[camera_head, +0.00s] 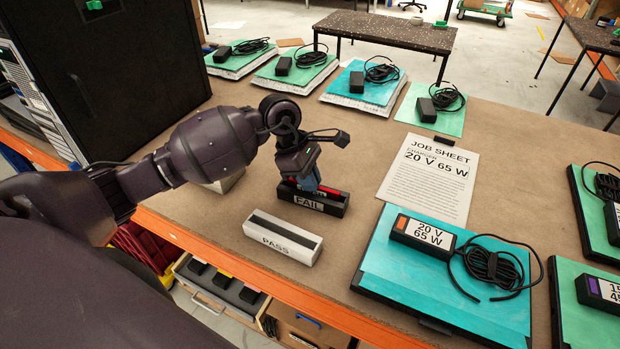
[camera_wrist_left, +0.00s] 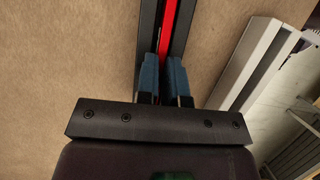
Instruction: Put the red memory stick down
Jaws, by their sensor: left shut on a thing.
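The red memory stick (camera_head: 327,190) shows at the black FAIL holder (camera_head: 312,204), partly hidden by my left gripper (camera_head: 306,184). My left gripper's blue fingers are shut on the stick, right at the holder's slot. In the left wrist view the red stick (camera_wrist_left: 167,30) runs along the slot between the dark walls of the FAIL holder (camera_wrist_left: 148,25), with the left gripper (camera_wrist_left: 163,75) around its near end. I cannot tell whether the stick rests on the slot floor. My right gripper is not in view.
The white PASS holder (camera_head: 283,238) stands just in front of the FAIL holder. A job sheet (camera_head: 430,178) reading 20 V 65 W lies to the right. A laptop (camera_head: 440,285) with a charger (camera_head: 423,235) lies front right. The table's orange edge (camera_head: 270,290) is close in front.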

